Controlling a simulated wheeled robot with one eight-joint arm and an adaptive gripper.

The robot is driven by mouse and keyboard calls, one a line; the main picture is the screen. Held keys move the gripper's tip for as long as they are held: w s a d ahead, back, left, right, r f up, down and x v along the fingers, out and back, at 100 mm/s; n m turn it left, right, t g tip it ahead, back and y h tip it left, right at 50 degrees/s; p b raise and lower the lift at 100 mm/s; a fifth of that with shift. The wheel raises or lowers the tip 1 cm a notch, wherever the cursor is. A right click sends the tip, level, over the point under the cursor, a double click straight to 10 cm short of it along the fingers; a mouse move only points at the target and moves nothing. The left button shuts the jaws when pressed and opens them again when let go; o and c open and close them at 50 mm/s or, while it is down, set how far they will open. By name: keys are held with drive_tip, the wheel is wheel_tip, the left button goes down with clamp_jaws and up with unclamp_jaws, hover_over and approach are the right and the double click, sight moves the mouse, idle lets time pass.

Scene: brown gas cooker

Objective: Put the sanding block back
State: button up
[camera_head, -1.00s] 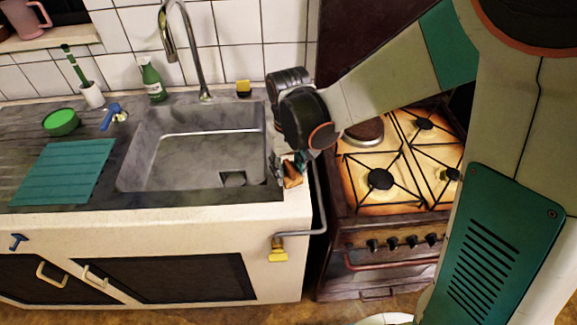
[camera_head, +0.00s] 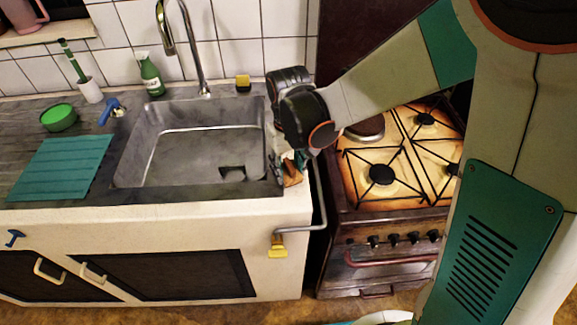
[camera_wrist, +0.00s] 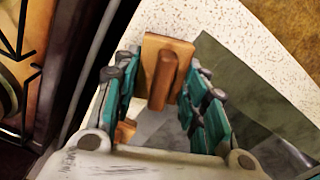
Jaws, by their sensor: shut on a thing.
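The sanding block (camera_wrist: 184,52) looks like a flat brown wooden plate with a raised wooden bar on it. In the wrist view, my gripper (camera_wrist: 163,78) has its teal fingers on either side of it and is shut on it. In the head view, my gripper (camera_head: 283,157) is low at the right front corner of the sink counter. A small brown part of the block (camera_head: 293,174) shows just below it there; my wrist hides the rest. I cannot tell whether the block touches the counter.
The sink basin (camera_head: 195,150) lies left of my gripper. The gas cooker (camera_head: 385,200) stands to the right, with a grey pipe (camera_head: 318,190) between. A yellow block (camera_head: 243,83) sits behind the sink. A teal drainer mat (camera_head: 60,168) lies far left.

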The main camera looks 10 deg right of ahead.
drive_tip(key=shift+f+b, duration=0.6)
drive_tip(key=shift+f, duration=0.15)
idle(0.7)
drive_tip(key=o, duration=1.1)
